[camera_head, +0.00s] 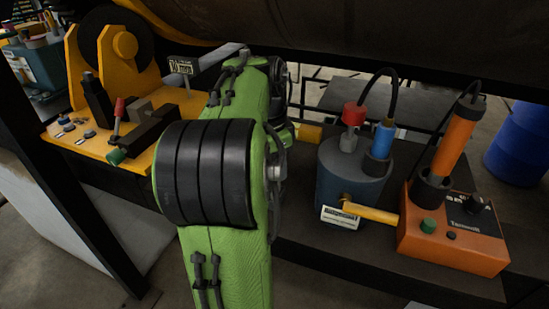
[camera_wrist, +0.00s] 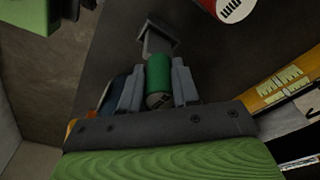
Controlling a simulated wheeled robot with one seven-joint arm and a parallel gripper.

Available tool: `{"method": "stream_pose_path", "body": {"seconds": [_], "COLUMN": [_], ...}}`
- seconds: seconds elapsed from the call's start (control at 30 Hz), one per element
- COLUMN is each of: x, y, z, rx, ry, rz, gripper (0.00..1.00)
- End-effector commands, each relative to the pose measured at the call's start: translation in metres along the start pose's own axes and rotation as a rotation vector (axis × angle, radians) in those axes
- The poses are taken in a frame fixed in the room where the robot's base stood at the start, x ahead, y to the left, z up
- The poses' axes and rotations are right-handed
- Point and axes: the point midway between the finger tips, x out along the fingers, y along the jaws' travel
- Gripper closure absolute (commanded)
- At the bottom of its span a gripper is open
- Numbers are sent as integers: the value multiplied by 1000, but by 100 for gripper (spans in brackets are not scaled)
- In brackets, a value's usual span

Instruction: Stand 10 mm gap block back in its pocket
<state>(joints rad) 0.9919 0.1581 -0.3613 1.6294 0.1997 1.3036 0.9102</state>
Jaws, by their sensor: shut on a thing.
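In the wrist view, my gripper (camera_wrist: 156,78) is shut on the green grip (camera_wrist: 158,70) of a piece with a grey block-like end (camera_wrist: 157,42). I take this piece for the 10 mm gap block; no size marking on it is readable. The grey end points away from the gripper over a dark surface. In the head view my green arm hides the gripper and the held piece. I cannot tell which pocket is empty.
A blue-grey pot (camera_head: 352,182) with red and blue fittings stands right of my arm. An orange box (camera_head: 453,239) with a cabled orange wand (camera_head: 454,139) is farther right. In the wrist view, a red piece with a white end (camera_wrist: 236,9) is close at the top.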

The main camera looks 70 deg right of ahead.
Motion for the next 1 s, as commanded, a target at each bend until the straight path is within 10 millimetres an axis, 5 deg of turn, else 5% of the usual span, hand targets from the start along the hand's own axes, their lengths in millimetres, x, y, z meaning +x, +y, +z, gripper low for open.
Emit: {"method": "stream_pose_path", "body": {"seconds": [1.0], "x": [22], "y": [0], "z": [3], "rx": [-2], "ry": [0], "rz": [0], "gripper": [100]}}
